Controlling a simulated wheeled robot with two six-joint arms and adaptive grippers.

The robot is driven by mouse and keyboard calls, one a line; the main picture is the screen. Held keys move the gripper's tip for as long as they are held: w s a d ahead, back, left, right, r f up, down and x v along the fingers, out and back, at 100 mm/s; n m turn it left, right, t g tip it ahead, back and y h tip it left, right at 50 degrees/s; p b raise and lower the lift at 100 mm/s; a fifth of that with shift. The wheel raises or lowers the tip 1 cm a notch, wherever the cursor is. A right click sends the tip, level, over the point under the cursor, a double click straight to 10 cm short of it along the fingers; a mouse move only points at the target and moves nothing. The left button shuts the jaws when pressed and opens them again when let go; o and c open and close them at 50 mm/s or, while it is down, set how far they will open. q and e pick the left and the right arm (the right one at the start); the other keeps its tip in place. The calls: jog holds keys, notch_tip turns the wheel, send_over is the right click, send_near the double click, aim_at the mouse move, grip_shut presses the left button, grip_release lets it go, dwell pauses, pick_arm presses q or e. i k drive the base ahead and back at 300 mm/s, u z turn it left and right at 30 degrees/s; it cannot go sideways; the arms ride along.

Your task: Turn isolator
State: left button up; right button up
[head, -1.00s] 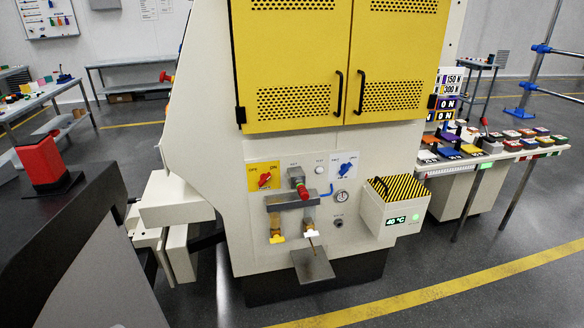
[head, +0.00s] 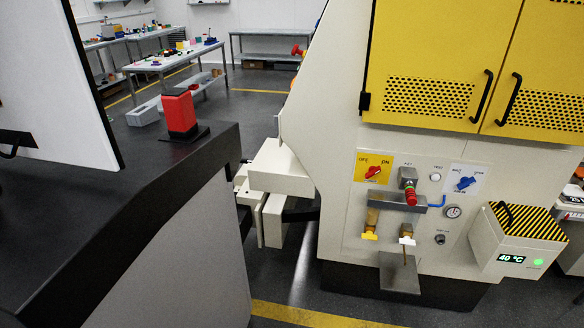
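The isolator is a red rotary knob (head: 373,172) on a yellow plate (head: 363,161) marked OFF and ON, on the cream machine's front panel. Its pointer is tilted toward the upper right, near the ON marking. To its right are a key fixture with a red part (head: 410,192), a white TEST button (head: 435,177) and a blue rotary knob (head: 466,183) on a white plate. Neither of my grippers is in view.
A dark-topped bench (head: 150,190) with a red block (head: 180,112) fills the left foreground. A striped box (head: 521,226) reading 40 °C juts out at the lower right. Below the knobs are taps and a small tray (head: 400,277). Dark open floor lies between bench and machine.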

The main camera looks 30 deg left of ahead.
aim_at(372, 170)
jog(key=u, duration=0.45)
jog(key=i, duration=0.45)
jog(key=z, duration=1.1)
jog(key=i, duration=0.5)
